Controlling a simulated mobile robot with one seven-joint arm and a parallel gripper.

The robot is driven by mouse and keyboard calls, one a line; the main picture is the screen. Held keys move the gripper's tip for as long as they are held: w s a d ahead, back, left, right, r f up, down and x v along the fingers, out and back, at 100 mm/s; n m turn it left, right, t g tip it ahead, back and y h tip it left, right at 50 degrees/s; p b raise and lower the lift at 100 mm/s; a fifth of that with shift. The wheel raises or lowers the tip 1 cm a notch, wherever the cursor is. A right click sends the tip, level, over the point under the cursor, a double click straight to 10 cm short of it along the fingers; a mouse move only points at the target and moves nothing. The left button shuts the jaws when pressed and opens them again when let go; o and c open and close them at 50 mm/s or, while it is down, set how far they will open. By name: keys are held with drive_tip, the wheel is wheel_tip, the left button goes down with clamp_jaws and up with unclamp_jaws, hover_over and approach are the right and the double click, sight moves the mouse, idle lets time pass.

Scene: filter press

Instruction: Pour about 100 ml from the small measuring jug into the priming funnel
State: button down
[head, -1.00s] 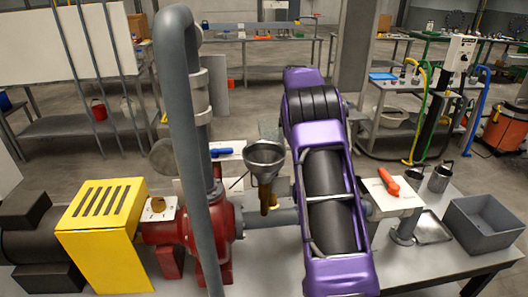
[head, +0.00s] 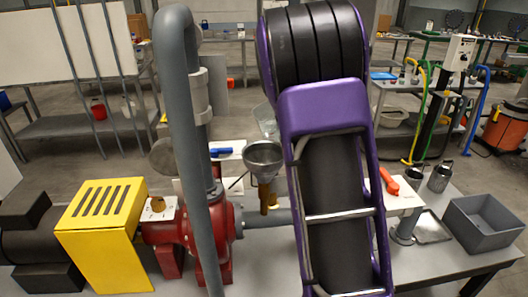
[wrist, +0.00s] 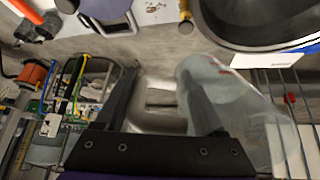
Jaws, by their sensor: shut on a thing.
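The clear small measuring jug (wrist: 225,105) is in my gripper (wrist: 158,75), which is shut on it; the jug wall shows around the right finger in the wrist view. In the head view a strip of the jug (head: 267,120) shows left of my arm, just above and behind the priming funnel. The grey funnel (head: 263,154) stands upright on a brass fitting, its bowl open. Its wide dark mouth (wrist: 275,18) appears at the top right of the wrist view, beyond the jug. My gripper is hidden behind my arm in the head view. I cannot tell the liquid level.
A red pump (head: 185,240) and a tall grey pipe (head: 180,130) stand left of the funnel. A blue-handled valve (head: 225,152) is close behind it. Right of my arm are an orange handle (head: 388,180), a metal canister (head: 440,177) and a grey bin (head: 485,225).

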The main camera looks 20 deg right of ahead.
drive_tip(key=t+h+b, duration=0.1)
drive_tip(key=t+b, duration=0.1)
drive_tip(key=b, duration=0.1)
drive_tip(key=r+t+h+b, duration=0.1)
drive_tip(key=t+b, duration=0.1)
drive_tip(key=b, duration=0.1)
drive_tip(key=shift+a, duration=0.1)
drive_tip(key=shift+w+r+t+h+b, duration=0.1)
drive_tip(key=shift+t+h+b, duration=0.35)
drive_tip(key=shift+b, duration=0.65)
drive_tip(key=shift+r+t+h+b, duration=0.45)
drive_tip(key=shift+r+t+b, duration=0.25)
drive_tip(key=shift+b, duration=0.5)
drive_tip(key=shift+s+a+f+t+h+b, duration=0.2)
drive_tip(key=shift+s+a+t+h+b, duration=0.15)
drive_tip(key=shift+s+t+b, duration=0.3)
idle(1.1)
